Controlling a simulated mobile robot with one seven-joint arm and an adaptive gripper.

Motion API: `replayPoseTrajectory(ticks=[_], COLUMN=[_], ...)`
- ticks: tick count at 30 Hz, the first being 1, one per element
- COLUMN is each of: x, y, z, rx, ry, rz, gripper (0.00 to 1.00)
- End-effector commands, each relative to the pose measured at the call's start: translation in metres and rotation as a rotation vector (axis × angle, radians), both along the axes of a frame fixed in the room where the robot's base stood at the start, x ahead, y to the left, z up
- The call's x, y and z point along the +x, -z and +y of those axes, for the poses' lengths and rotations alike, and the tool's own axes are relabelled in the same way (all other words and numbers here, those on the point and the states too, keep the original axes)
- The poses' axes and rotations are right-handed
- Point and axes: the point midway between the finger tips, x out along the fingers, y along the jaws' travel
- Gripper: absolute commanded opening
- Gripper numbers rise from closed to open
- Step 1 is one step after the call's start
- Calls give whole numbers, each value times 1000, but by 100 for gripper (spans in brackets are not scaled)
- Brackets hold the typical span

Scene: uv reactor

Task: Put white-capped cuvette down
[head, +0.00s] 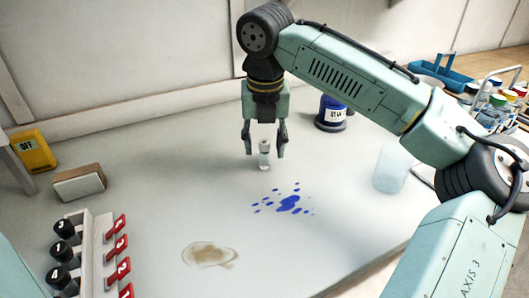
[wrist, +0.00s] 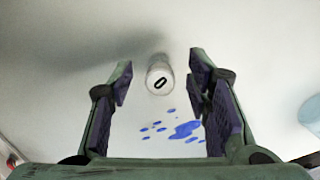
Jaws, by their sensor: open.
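The white-capped cuvette (head: 264,156) stands upright on the pale bench, behind the blue splatter. In the wrist view its white cap (wrist: 160,77) carries a dark oval mark and shows between and beyond the fingers. My gripper (head: 265,146) is open above and around the cuvette's upper part in the head view. In the wrist view my gripper (wrist: 160,82) has a finger on each side, with clear gaps between the pads and the cap. Nothing is held.
Blue splatter (head: 288,204) and a brown stain (head: 209,254) mark the bench. A dark blue labelled jar (head: 332,113) stands behind right, a translucent beaker (head: 391,168) at right. A rack with red tabs (head: 117,246), a box (head: 79,183) and a yellow OFF block (head: 33,150) are left.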

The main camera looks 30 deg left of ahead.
Motion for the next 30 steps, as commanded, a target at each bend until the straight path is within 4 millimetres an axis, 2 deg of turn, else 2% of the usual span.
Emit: replayPoseTrajectory(ticks=[7, 27, 30], x=[0, 0, 0], y=[2, 2, 2], z=[0, 0, 0], rx=[0, 0, 0], ry=[-1, 0, 0], rz=[0, 0, 0], gripper=[45, 0, 0])
